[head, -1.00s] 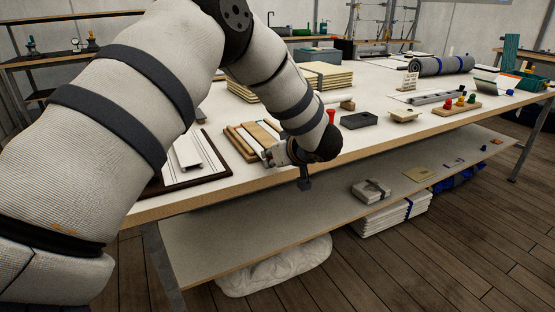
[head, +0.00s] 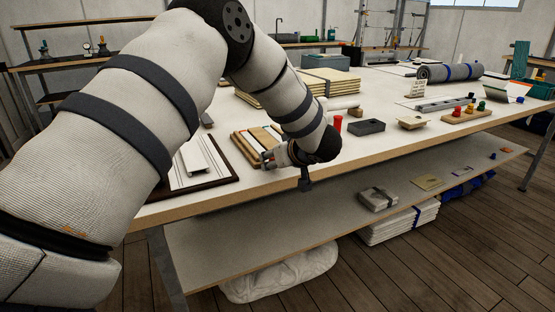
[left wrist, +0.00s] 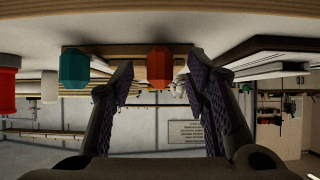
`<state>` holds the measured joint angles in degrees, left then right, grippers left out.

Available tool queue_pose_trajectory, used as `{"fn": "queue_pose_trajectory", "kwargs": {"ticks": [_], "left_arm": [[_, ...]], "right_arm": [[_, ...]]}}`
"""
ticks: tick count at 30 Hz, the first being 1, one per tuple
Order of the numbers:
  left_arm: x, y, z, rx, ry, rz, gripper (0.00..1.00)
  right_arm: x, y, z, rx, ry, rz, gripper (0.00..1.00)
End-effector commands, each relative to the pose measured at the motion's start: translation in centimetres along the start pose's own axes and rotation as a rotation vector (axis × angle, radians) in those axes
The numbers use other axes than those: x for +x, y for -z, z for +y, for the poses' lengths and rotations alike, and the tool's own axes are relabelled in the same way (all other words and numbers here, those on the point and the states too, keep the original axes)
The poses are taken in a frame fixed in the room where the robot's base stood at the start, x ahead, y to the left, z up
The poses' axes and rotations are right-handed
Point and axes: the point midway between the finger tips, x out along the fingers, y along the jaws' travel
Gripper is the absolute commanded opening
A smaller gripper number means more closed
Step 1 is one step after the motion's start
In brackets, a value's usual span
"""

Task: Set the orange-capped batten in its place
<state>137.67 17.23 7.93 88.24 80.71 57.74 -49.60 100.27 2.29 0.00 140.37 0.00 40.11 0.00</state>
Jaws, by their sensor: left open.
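In the left wrist view, which shows the table upside down, an orange cap (left wrist: 160,65) is between the two fingertips of my open left gripper (left wrist: 158,84). I see no clear contact, and the batten behind the cap is hidden. A teal cap (left wrist: 74,68) is beside it, outside the left-hand finger. In the head view my left gripper (head: 268,157) is at the table's front edge, by the near end of a wooden rack (head: 240,138) with pale battens. My arm hides part of the rack. My right gripper is not in view.
A dark-framed white board (head: 222,177) with a pale strip on it lies left of the rack. A red piece (head: 338,123), a dark tray (head: 367,127) and a small wooden stand (head: 411,123) are to the right. Stacked boards (head: 328,82) stand behind.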

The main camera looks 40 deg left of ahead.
Motion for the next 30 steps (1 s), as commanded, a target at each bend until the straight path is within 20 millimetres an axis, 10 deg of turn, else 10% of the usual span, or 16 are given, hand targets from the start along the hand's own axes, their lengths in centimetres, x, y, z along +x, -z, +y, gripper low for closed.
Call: {"fn": "queue_pose_trajectory", "kwargs": {"ticks": [18, 30], "left_arm": [[-11.5, 0.0, 0.0, 0.0, -0.001, 0.0, 0.43], [-12.0, 0.0, 0.0, 0.0, 0.0, 0.0, 0.43]], "right_arm": [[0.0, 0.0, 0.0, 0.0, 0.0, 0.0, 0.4], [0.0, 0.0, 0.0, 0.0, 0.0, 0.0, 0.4]]}}
